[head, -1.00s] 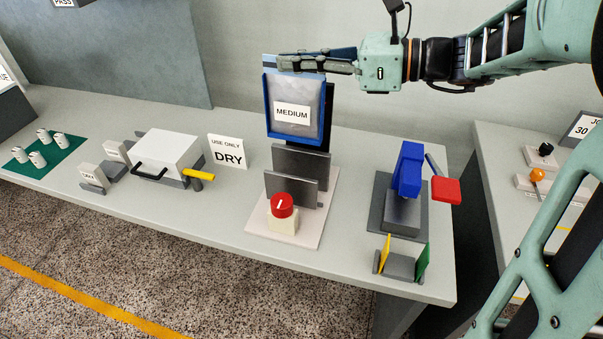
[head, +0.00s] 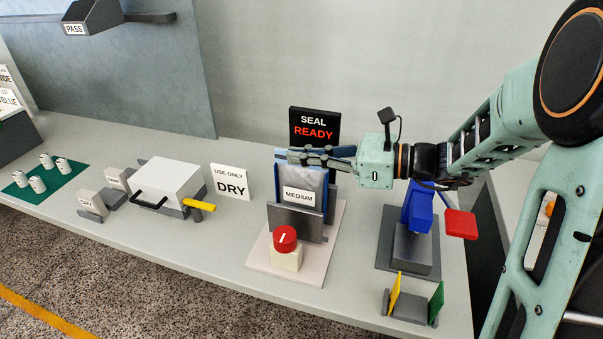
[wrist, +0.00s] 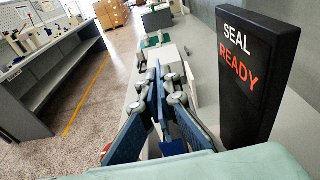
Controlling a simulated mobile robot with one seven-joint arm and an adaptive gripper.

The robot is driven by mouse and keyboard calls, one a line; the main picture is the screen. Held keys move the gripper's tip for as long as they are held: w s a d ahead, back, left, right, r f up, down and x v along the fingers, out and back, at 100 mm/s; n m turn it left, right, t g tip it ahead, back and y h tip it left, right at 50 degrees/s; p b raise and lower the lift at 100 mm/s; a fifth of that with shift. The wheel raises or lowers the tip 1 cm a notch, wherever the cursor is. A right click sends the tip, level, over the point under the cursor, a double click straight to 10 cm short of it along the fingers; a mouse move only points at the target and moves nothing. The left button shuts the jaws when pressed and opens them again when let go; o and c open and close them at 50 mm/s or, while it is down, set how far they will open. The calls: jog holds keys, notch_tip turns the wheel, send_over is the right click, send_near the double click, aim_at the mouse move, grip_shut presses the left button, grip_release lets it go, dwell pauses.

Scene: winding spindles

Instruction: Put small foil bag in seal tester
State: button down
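The foil bag (head: 308,176) is silvery with blue edges and carries a MEDIUM label; I see no bag marked small. It stands upright, its lower part hidden behind the grey front plate of the seal tester (head: 293,221). The tester has a pale base, a red knob (head: 284,238) and a black sign reading SEAL READY (head: 314,127). My gripper (head: 322,157) comes in from the right and is shut on the bag's top edge. In the wrist view, my gripper's fingers (wrist: 166,95) are close together beside the sign (wrist: 250,75).
A DRY card (head: 231,182) and a white box with a black handle (head: 167,183) stand to the left. A blue device with a red paddle (head: 418,211) stands right, behind a small holder with yellow and green flaps (head: 411,306). Bare bench lies front left of the tester.

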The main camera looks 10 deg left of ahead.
aim_at(328, 173)
jog(key=shift+f+b, duration=0.35)
jog(key=shift+f, duration=1.55)
jog(key=shift+f, duration=0.15)
jog(key=c, duration=2.2)
grip_release()
jog(key=shift+o, duration=0.2)
jog(key=shift+d+r, duration=0.15)
jog(key=shift+r, duration=0.1)
jog(key=p+v, duration=0.1)
jog(key=v, duration=0.6)
jog(key=shift+d+f, duration=0.1)
jog(key=shift+d, duration=0.05)
